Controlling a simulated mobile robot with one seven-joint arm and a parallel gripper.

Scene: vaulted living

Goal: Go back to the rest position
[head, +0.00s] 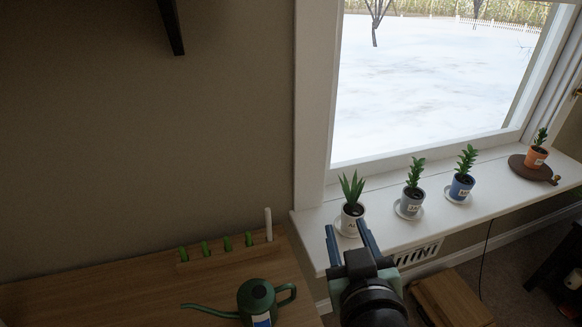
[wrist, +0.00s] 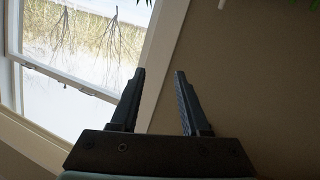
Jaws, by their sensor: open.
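My gripper (head: 347,240) is open and empty in the head view, in front of the window sill's left end. Its fingers overlap the front of the sill in the picture, just below the white potted plant; I cannot tell the gap. In the wrist view my gripper (wrist: 158,98) shows two dark fingers spread apart, with only wall and window behind them.
Plants in a white pot (head: 349,222), a grey pot (head: 410,203), a blue pot (head: 460,188) and an orange pot (head: 536,157) stand on the sill (head: 480,208). A green watering can (head: 257,300) and a wooden rack (head: 225,250) are on the wooden table (head: 120,290).

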